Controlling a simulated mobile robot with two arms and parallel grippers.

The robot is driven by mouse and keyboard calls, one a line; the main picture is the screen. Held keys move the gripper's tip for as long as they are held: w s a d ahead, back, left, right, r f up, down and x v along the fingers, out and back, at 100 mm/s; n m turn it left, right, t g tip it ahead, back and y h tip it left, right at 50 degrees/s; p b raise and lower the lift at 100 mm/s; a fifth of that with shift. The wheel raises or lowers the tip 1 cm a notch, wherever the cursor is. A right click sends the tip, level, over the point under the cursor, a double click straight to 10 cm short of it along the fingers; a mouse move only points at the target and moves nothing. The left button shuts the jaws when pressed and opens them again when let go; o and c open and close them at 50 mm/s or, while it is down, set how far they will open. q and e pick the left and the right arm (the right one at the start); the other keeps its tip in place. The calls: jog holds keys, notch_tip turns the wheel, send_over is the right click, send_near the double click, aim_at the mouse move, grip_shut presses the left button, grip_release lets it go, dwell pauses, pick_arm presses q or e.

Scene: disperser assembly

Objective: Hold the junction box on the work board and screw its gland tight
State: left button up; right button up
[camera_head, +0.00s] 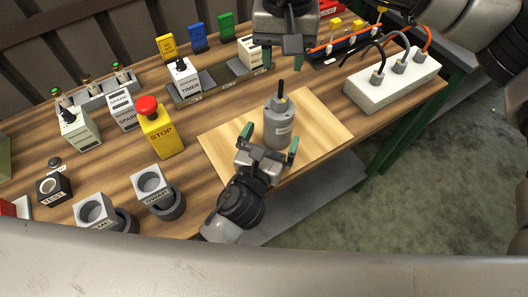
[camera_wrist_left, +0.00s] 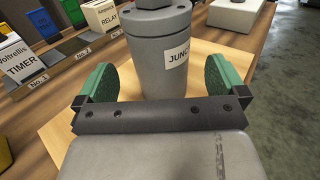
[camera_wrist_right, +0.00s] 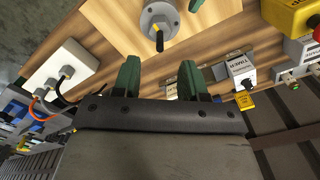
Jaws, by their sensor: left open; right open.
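The grey cylindrical junction box (camera_head: 279,130) stands upright on the light wooden work board (camera_head: 325,125). Its gland, with a black cable stub and a yellow mark, sits on top. My left gripper (camera_head: 270,142) is open at the near side of the box, with its green fingers on either side; the left wrist view shows the box (camera_wrist_left: 163,60) between and beyond the fingers. My right gripper (camera_head: 292,45) is open and empty, above and behind the box. In the right wrist view the box top (camera_wrist_right: 159,20) lies beyond the green fingertips (camera_wrist_right: 160,75).
A yellow STOP button box (camera_head: 161,138) and labelled modules stand left of the board. A white block with cables (camera_head: 393,85) stands right. A rack with a TIMER box (camera_head: 182,78) lies behind.

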aim_at(278, 123)
pick_arm(q)
jog(key=x, duration=0.5)
jog(key=shift+s, duration=0.1)
jog(key=c, duration=1.3)
jog(key=o, duration=0.5)
jog(key=c, duration=0.5)
